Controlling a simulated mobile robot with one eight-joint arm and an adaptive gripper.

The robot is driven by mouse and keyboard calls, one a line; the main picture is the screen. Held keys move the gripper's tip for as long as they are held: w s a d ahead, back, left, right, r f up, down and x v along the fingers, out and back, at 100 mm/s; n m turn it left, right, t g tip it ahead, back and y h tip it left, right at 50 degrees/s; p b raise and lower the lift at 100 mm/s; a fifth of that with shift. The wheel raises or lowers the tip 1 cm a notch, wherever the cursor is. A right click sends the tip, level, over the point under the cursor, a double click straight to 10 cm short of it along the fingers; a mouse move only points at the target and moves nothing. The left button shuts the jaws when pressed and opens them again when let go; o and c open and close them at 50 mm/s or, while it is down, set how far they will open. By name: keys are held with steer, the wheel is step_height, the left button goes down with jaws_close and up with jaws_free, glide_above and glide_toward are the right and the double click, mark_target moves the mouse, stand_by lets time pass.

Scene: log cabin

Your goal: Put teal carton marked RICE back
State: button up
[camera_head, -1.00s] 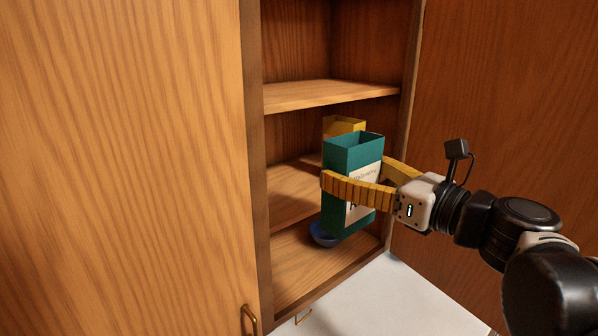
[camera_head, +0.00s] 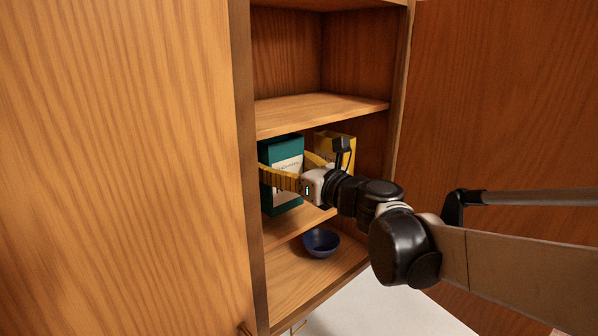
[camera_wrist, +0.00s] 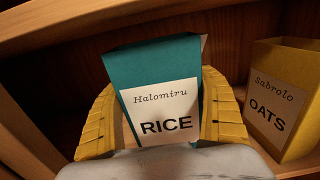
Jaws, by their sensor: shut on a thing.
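The teal carton (camera_head: 282,158) has a white label; in the wrist view the carton (camera_wrist: 150,68) reads "Halomiru RICE". My gripper (camera_head: 282,178) has its yellow fingers around the carton's sides and is shut on it. In the wrist view the two fingers of my gripper (camera_wrist: 160,120) flank the carton. The carton is inside the open cupboard at the middle shelf (camera_head: 296,224), towards the left wall. Whether its base touches the shelf I cannot tell.
A yellow carton (camera_head: 340,145) marked OATS (camera_wrist: 278,100) stands to the right of the teal carton. A blue bowl (camera_head: 320,242) sits on the cupboard floor below. The upper shelf (camera_head: 318,113) is close above. Open doors flank the cupboard.

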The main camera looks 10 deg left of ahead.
step_height(320, 180, down, 2)
steer(key=shift+s+f+p, duration=0.1)
steer(key=shift+p, duration=0.25)
steer(key=shift+f, duration=0.35)
